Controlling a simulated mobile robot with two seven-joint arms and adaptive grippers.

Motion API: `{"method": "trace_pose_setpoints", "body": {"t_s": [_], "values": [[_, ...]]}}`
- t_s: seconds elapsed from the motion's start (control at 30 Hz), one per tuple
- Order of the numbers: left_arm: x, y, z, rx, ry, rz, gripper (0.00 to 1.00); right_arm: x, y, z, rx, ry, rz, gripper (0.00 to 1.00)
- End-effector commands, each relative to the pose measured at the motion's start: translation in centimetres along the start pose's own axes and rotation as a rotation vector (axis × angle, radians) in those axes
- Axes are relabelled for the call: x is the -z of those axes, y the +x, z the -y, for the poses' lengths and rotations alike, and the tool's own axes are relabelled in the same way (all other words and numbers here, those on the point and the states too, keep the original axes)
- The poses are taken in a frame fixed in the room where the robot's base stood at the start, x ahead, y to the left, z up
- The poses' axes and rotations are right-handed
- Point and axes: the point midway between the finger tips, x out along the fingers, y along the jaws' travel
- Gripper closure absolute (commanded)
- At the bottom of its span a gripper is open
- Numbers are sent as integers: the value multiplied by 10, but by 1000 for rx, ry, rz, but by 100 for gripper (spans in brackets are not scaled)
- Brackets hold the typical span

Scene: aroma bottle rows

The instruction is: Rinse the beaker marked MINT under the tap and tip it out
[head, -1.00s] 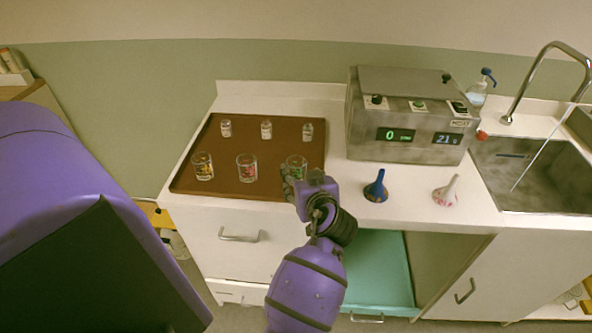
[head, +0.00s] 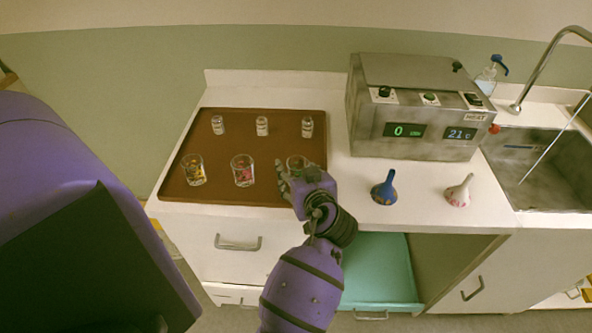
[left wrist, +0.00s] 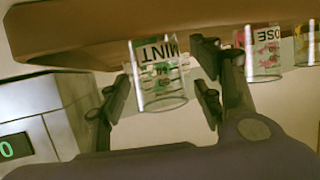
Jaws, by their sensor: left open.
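The MINT beaker (left wrist: 160,75), clear glass with black letters and a green print, stands upright at the right front of the brown tray (head: 240,198). In the head view the beaker (head: 296,161) is mostly hidden behind my left gripper (head: 290,178). The left wrist view is upside down and shows the left gripper (left wrist: 160,92) open, with its fingers on either side of the beaker, not visibly closed on it. The tap (head: 545,62) arches over the sink (head: 545,172) at the far right. My right gripper is not seen.
Two other beakers (head: 243,171) (head: 194,170) stand left of MINT, with several small bottles (head: 262,126) behind. A thin pale line slants across the sink.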

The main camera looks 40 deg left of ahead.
Motion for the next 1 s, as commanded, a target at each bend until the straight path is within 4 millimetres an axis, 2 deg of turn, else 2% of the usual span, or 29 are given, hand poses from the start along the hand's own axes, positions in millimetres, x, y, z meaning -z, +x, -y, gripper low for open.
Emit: {"method": "trace_pose_setpoints", "body": {"t_s": [0.1,0.47,0.77,0.87,1.0], "values": [[0,0,0,-1,-1,0,40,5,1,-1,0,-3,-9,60],[0,0,0,-1,0,0,87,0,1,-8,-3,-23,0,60],[3,0,0,-1,-1,-1,88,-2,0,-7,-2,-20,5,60],[10,-1,-1,-3,-3,-2,88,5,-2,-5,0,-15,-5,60],[32,-4,-3,-8,-6,-7,88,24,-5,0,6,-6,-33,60]]}}
